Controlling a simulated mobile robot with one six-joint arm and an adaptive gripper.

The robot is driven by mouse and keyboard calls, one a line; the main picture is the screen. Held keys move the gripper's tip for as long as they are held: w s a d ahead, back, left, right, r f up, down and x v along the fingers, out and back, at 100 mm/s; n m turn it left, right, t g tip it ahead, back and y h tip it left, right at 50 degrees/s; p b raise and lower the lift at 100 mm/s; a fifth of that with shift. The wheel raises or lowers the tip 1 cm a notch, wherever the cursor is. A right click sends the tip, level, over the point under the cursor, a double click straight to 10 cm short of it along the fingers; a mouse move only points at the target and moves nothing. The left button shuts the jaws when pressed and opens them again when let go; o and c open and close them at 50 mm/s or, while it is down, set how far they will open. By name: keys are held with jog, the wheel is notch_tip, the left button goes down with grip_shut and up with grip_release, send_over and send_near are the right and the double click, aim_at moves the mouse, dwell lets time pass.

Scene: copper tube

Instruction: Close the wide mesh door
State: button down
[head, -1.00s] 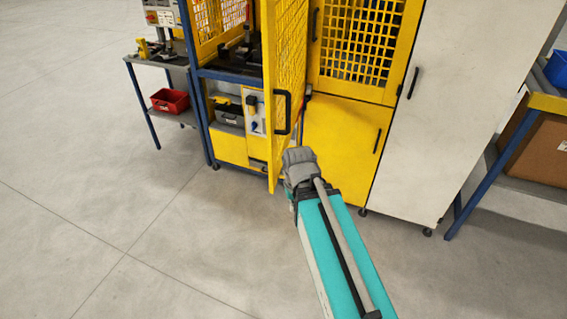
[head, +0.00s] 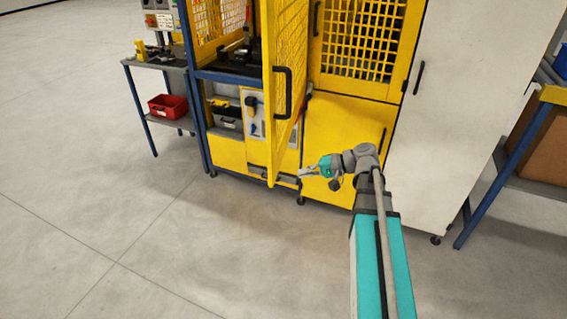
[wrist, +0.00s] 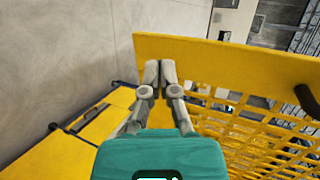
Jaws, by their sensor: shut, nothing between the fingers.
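The wide mesh door (head: 268,125) is yellow and stands swung open toward me, seen at a steep angle in the head view. My gripper (head: 302,173) is shut and empty, low beside the door's right side. In the wrist view, the shut fingertips (wrist: 160,68) overlap the door's yellow frame (wrist: 230,60), with the mesh (wrist: 260,140) at the lower right. I cannot tell whether they touch it. Part of the handle (wrist: 307,97) shows at the right edge.
A closed mesh door (head: 362,40) and a yellow lower panel (head: 340,130) stand right of the open door, beside a white cabinet (head: 440,120). A side table (head: 150,70) with a red bin (head: 170,105) is left. The floor (head: 150,230) in front is clear.

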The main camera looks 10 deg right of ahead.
aim_at(275, 152)
jog(key=w+d+r+m+t+y+b, duration=0.1)
jog(key=d+r+t+y+b, duration=0.2)
jog(key=d, duration=0.4)
jog(key=shift+w+d, duration=0.25)
jog(key=shift+w, duration=0.05)
jog(key=shift+a, duration=0.1)
jog(key=shift+r+x, duration=0.15)
jog(key=shift+x, duration=3.3)
jog(key=shift+r+x, duration=0.1)
jog(key=shift+x, duration=3.35)
jog(key=shift+w, duration=0.1)
